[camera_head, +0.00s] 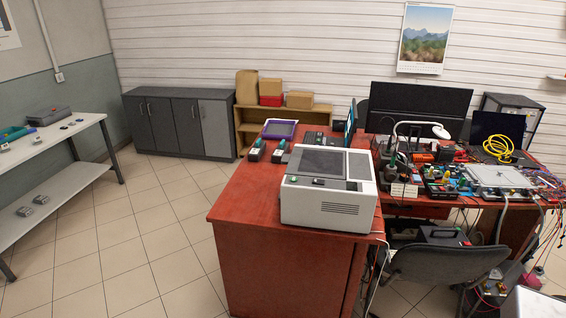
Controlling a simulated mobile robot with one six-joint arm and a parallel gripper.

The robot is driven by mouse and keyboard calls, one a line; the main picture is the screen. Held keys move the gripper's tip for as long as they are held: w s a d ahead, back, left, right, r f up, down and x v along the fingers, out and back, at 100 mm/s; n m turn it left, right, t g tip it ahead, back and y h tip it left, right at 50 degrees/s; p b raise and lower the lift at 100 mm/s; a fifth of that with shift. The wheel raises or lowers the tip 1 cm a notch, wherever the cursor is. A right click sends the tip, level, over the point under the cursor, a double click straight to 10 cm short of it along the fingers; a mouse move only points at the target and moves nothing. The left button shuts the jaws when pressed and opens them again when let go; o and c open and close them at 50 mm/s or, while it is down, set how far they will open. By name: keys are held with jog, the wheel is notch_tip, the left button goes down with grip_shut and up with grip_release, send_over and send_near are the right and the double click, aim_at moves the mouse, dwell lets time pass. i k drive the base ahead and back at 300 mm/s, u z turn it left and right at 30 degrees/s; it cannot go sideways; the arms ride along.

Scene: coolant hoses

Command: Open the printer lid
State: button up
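The printer (328,205) is a white and grey box on the near end of the red-brown desk. Its lid (318,160), with a dark grey panel, lies flat on top and looks closed. A small dark control panel with a green light (318,181) is on its front top edge. Vent slots show on its front face. My gripper is not in this view.
The desk (243,205) has free room left of the printer. Several small devices, a purple tray (280,129) and a dark monitor stand behind it. An office chair (445,264) and loose cables are on the right. Tiled floor (170,240) is clear on the left, beside a white bench (60,140).

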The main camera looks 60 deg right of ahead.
aim_at(309, 162)
jog(key=z, duration=0.05)
jog(key=i, duration=0.9)
jog(key=u, duration=0.05)
